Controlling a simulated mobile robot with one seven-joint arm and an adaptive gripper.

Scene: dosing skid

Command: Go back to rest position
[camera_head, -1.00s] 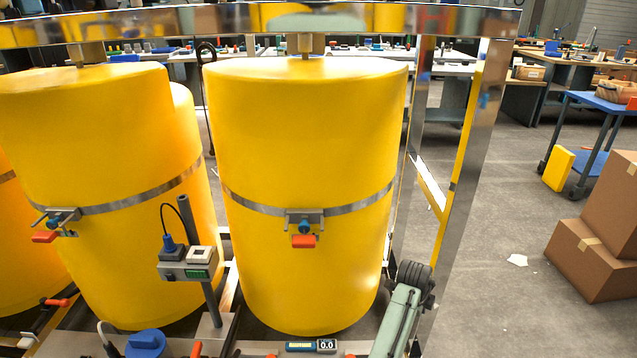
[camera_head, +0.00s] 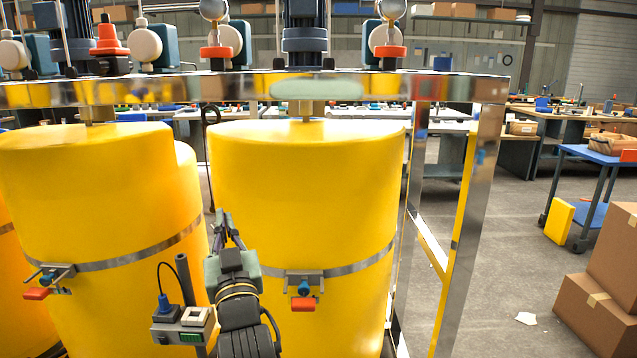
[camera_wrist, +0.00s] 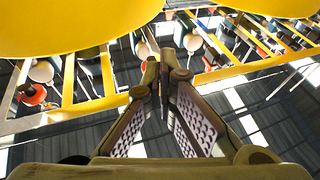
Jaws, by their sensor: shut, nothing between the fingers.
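My gripper (camera_head: 222,216) is in front of the yellow tanks in the head view, pointing up between the left tank (camera_head: 95,190) and the middle tank (camera_head: 305,190). Its fingers are shut with nothing between them. In the wrist view the fingertips (camera_wrist: 158,70) are close together, and the textured inner pads show below them. My arm rises from the bottom of the head view, just left of the middle tank's red-handled clamp (camera_head: 304,303). I cannot tell whether the gripper touches a tank.
A post with a blue-plugged socket box (camera_head: 180,325) stands just left of my arm. A metal frame beam (camera_head: 440,88) crosses above the tanks, with pumps and red-handled valves (camera_head: 390,50) on it.

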